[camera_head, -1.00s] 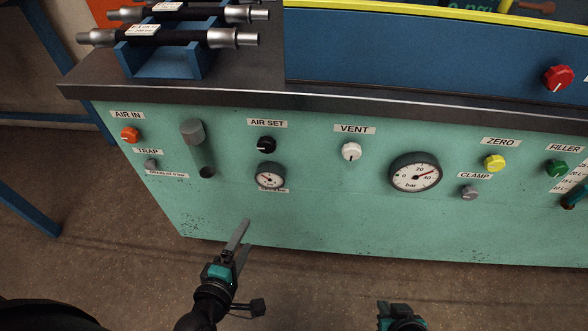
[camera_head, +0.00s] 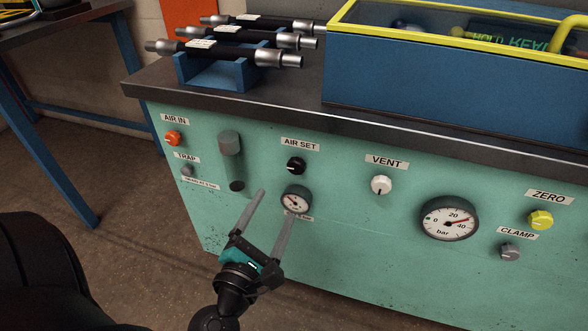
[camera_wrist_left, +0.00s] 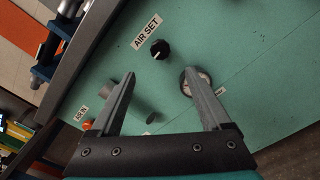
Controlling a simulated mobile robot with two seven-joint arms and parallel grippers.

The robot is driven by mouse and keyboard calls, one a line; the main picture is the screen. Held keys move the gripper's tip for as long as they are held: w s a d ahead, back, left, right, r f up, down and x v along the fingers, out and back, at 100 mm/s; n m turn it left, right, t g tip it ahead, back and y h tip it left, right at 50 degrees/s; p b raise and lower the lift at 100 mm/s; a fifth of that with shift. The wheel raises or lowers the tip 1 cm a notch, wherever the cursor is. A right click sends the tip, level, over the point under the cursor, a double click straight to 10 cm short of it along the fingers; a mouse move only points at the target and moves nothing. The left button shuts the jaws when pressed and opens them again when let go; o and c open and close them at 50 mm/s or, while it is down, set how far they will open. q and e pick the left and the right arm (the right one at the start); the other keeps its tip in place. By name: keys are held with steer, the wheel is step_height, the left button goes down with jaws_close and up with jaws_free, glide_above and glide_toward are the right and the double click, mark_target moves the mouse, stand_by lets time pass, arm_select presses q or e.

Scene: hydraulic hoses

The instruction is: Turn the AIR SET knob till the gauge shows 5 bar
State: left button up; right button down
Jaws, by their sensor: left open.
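The black AIR SET knob (camera_head: 296,166) sits on the green panel under its white label (camera_head: 300,145). A small round gauge (camera_head: 295,200) is just below it; its reading is too small to tell. My left gripper (camera_head: 276,204) is open and empty, below and in front of the knob, with one finger over the gauge's lower edge. In the left wrist view the knob (camera_wrist_left: 160,49) is ahead of the open fingers (camera_wrist_left: 163,85), apart from them, and the right finger partly hides the small gauge (camera_wrist_left: 188,82). My right gripper is out of view.
The panel also carries the orange AIR IN knob (camera_head: 173,138), grey cylinder (camera_head: 230,144), white VENT knob (camera_head: 381,185), large gauge (camera_head: 449,218) and yellow ZERO knob (camera_head: 540,219). The dark worktop edge (camera_head: 400,128) overhangs above. Hoses lie on a blue rack (camera_head: 215,70).

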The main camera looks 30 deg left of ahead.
arm_select(q)
steer(key=p, duration=0.1)
glide_toward(294, 169)
steer(key=w, duration=0.1)
steer(key=p+x, duration=0.1)
steer(key=x, duration=0.5)
steer(key=shift+a+r+p, duration=0.1)
steer(key=shift+p, duration=0.25)
steer(key=shift+x, duration=1)
arm_select(e)
steer(key=shift+s+d+f+g+h, duration=0.15)
steer(key=shift+s+d+f+g, duration=0.25)
steer(key=shift+f, duration=0.2)
steer(key=shift+s+d+f+g+h, duration=0.2)
steer(key=shift+s+d+f+g, duration=0.2)
steer(key=shift+f, duration=0.2)
steer(key=shift+s+d+f+g+h, duration=0.15)
steer(key=shift+s+d+f+g, duration=0.2)
steer(key=shift+f, duration=0.25)
arm_select(q)
jaws_close()
arm_select(e)
steer(key=shift+w, duration=0.1)
